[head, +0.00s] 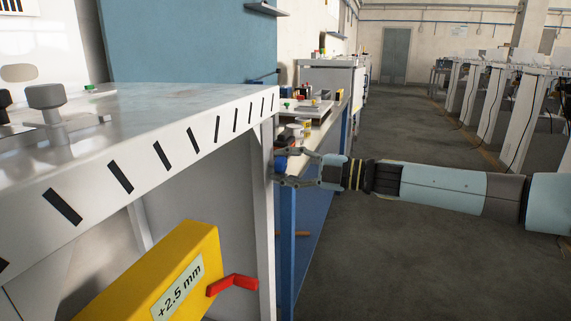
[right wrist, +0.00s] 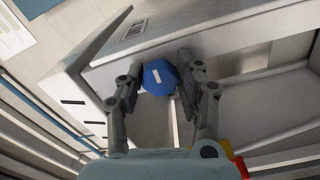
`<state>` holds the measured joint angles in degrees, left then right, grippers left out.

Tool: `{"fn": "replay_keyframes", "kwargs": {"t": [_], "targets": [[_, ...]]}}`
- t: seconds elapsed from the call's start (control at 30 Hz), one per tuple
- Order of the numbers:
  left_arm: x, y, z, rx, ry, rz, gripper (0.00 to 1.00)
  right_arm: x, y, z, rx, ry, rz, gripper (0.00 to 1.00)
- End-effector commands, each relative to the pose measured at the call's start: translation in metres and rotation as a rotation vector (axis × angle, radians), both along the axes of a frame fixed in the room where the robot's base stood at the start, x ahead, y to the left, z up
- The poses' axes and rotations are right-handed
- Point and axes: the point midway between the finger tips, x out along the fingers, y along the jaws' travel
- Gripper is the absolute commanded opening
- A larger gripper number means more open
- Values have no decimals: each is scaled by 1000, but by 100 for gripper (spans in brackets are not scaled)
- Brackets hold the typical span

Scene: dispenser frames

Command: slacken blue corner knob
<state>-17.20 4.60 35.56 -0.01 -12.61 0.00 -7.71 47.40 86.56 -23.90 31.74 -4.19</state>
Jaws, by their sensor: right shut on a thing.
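The blue corner knob (right wrist: 160,78) is a round blue knob with a white mark on its face, on the corner of the white dispenser frame. My right gripper (right wrist: 154,82) has its two fingers on either side of the knob and is shut on it. In the head view the right gripper (head: 285,166) reaches in from the right to the frame's corner post. Only a little of the blue knob (head: 280,165) shows there between the fingers. My left gripper is not in view.
The white frame (head: 195,128) with black slots fills the left. A yellow block (head: 190,262) marked +2.5 mm with a red lever (head: 232,284) sits inside its lower part. A workbench (head: 325,125) with small items stands behind. Open floor (head: 400,255) lies to the right.

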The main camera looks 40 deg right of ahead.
Motion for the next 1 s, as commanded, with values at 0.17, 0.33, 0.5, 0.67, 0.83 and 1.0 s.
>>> {"fn": "replay_keyframes", "kwargs": {"t": [0.17, 0.33, 0.5, 0.67, 0.83, 1.0], "targets": [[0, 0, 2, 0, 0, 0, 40, -1, 0, -1, -93, -46, -1, 2], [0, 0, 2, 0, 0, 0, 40, -1, 0, -1, -151, -74, 0, 2], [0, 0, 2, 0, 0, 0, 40, -1, 0, -1, -179, -89, 0, 2], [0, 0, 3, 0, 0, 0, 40, -1, 0, -2, -188, -94, 0, 2], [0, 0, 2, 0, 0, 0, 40, -1, 0, -2, -188, -94, 0, 2], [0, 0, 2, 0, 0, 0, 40, -1, 0, -2, -187, -93, 0, 41]]}}
